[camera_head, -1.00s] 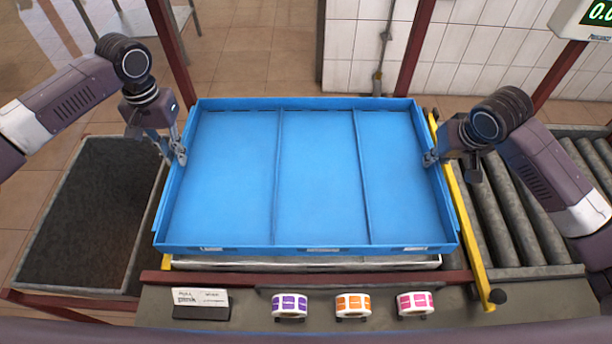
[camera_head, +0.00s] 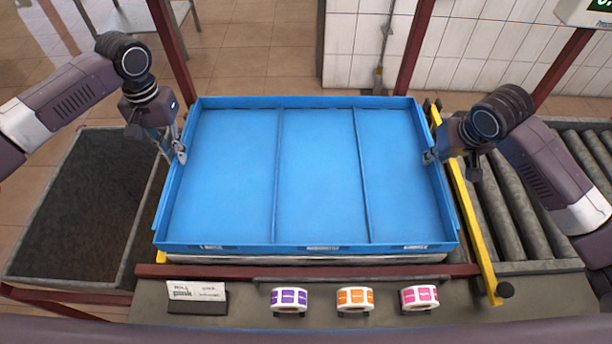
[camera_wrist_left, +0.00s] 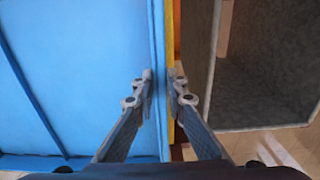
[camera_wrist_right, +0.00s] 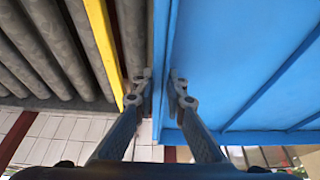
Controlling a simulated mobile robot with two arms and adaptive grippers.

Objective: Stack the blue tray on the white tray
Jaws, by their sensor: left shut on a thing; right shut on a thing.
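The blue tray (camera_head: 320,180) is wide, shallow and empty, with two dividers, and looks level. My left gripper (camera_head: 179,153) is shut on its left wall, and the left wrist view shows that wall between the fingers (camera_wrist_left: 163,88). My right gripper (camera_head: 431,156) is shut on its right wall, also seen between the fingers in the right wrist view (camera_wrist_right: 160,85). The blue tray hides the rest. I cannot tell whether the two trays touch.
A yellow rail (camera_head: 474,235) runs close along the right side, with a roller conveyor (camera_head: 520,205) beyond. A grey open bin (camera_head: 80,205) stands at the left. Purple (camera_head: 289,300), orange (camera_head: 355,299) and pink (camera_head: 420,298) label rolls and a card (camera_head: 196,292) line the front ledge.

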